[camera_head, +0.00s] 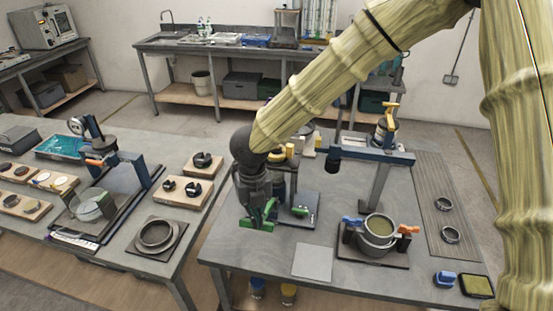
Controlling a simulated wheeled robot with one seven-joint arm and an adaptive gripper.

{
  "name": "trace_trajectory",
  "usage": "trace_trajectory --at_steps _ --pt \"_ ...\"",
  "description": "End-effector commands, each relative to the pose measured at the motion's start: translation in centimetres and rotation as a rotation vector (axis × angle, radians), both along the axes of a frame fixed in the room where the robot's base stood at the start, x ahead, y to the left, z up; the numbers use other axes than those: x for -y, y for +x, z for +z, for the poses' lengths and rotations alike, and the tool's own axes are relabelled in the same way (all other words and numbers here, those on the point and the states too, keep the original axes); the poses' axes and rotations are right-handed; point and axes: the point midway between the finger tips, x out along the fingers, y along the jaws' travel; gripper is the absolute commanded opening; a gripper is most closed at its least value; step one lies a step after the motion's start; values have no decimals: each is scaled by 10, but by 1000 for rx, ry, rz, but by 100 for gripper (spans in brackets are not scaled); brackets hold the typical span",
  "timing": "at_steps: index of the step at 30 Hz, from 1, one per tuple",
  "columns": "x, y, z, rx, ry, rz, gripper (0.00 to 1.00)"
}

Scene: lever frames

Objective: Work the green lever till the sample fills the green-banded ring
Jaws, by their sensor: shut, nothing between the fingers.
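My gripper (258,217) hangs at the end of the arm over the left part of the near table, shut and empty. Green pieces show at its tips. A small green part (300,210) sits on a grey base plate just right of my gripper, apart from it in the picture; I cannot tell whether it is the green lever. A frame stands behind my gripper, partly hidden by the gripper and arm. I cannot make out the green-banded ring or how full it is.
A round pan (379,226) with olive contents, blue and orange clamps beside it, stands under a blue-beamed frame (373,153) to the right. A flat grey plate (312,261) lies in front. Two loose rings lie on a ribbed mat (430,185). Another lever frame (140,170) stands on the left table.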

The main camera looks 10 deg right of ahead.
Motion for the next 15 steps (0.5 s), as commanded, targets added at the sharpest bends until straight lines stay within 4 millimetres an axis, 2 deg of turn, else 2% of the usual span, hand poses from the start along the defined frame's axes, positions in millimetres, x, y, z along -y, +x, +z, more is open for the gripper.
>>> trace_trajectory --at_steps 1,15 --pt "0 1 11 0 0 0 0" --pt "2 7 58 1 1 -1 0"
